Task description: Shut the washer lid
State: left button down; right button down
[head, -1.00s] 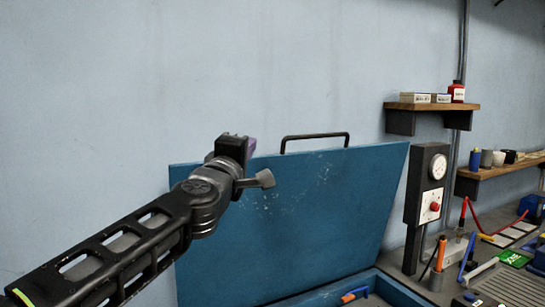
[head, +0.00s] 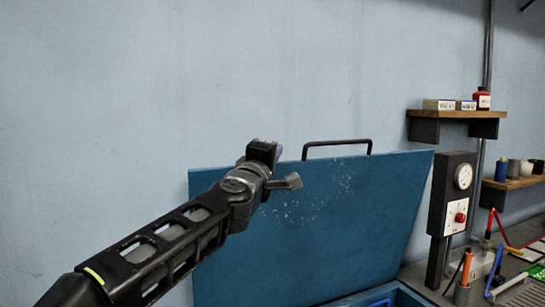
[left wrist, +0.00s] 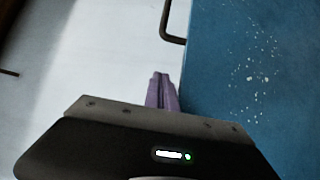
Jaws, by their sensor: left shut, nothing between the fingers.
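The washer lid (head: 330,220) is a blue panel standing raised, nearly upright, in front of the wall. A black bar handle (head: 337,143) sits on its top edge. In the left wrist view the lid (left wrist: 255,80) fills the right side, and part of the handle (left wrist: 168,28) shows at the top. The blue washer tub (head: 410,296) shows only at its rim below the lid. My left gripper (head: 280,150) is at the lid's upper left, near its top edge and left of the handle. Its purple fingers (left wrist: 162,92) are closed together and empty. I cannot tell whether they touch the lid.
A grey control box (head: 450,210) with a gauge and red button stands right of the lid. Shelves (head: 455,114) with small boxes and a red bottle hang on the wall. Tools lie on the bench at right. The wall left of the lid is bare.

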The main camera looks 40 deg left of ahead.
pick_arm(q)
jog(key=w, duration=0.1)
jog(key=w+d, duration=0.1)
jog(key=w, duration=0.1)
jog(key=w+d, duration=0.1)
jog(key=w, duration=0.1)
jog(key=shift+w+p, duration=0.15)
jog(key=shift+p, duration=0.25)
jog(key=shift+d, duration=0.1)
